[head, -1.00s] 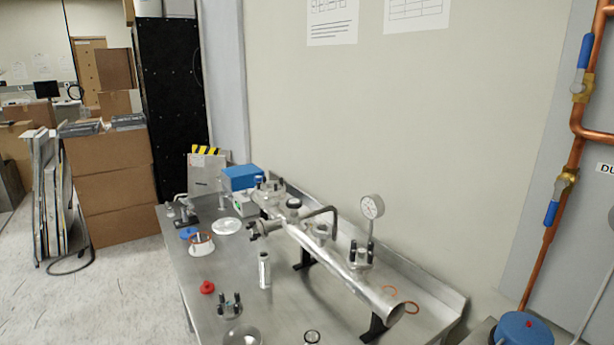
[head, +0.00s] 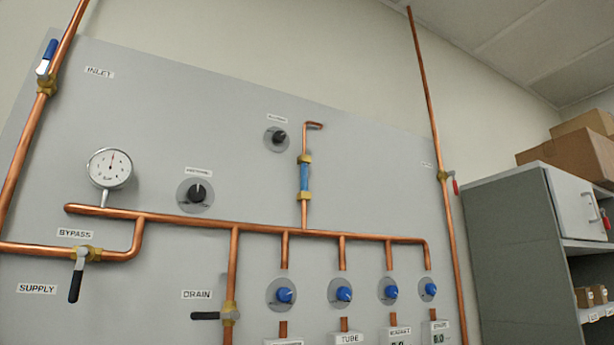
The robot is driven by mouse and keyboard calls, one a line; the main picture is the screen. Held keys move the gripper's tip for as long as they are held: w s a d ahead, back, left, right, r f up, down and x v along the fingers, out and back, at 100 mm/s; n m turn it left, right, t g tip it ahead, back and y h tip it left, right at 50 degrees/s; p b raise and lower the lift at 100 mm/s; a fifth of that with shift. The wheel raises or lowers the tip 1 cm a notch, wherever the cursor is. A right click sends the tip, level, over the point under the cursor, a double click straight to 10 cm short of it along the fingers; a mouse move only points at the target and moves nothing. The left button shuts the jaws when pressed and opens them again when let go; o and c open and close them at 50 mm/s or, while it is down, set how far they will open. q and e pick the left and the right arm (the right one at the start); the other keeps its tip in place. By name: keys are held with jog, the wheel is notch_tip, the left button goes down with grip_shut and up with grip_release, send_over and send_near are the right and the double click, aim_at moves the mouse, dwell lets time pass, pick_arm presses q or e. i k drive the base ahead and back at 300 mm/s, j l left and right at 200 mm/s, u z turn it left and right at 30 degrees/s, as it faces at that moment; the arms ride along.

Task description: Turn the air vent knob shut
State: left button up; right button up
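Two black knobs on round grey plates are on the grey wall panel (head: 130,140) in the head view. The upper knob (head: 279,138) is left of a short copper pipe with a bent open top (head: 313,125); its small label (head: 277,118) is too blurred to read. The lower knob (head: 198,193) is larger and sits above the horizontal copper pipe, also under a blurred label. I cannot tell from the labels which is the air vent knob. Neither of my grippers is in view.
Several blue knobs (head: 285,295) line the lower panel. A dial gauge (head: 109,168), the bypass valve with a black lever (head: 76,280) and the drain lever (head: 205,316) are on the left and centre. A grey cabinet (head: 520,250) with boxes stands at the right.

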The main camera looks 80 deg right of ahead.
aim_at(279, 136)
jog(key=j+z, duration=0.1)
jog(key=z, duration=0.35)
jog(key=k+z, duration=0.15)
jog(key=z, duration=0.3)
jog(key=k+z, duration=0.1)
jog(key=z, duration=0.3)
jog(key=i+z, duration=0.1)
jog(key=z, duration=0.3)
jog(key=i+j+z, duration=0.1)
jog(key=z, duration=0.3)
jog(key=i+j+z, duration=0.1)
jog(key=z, duration=0.3)
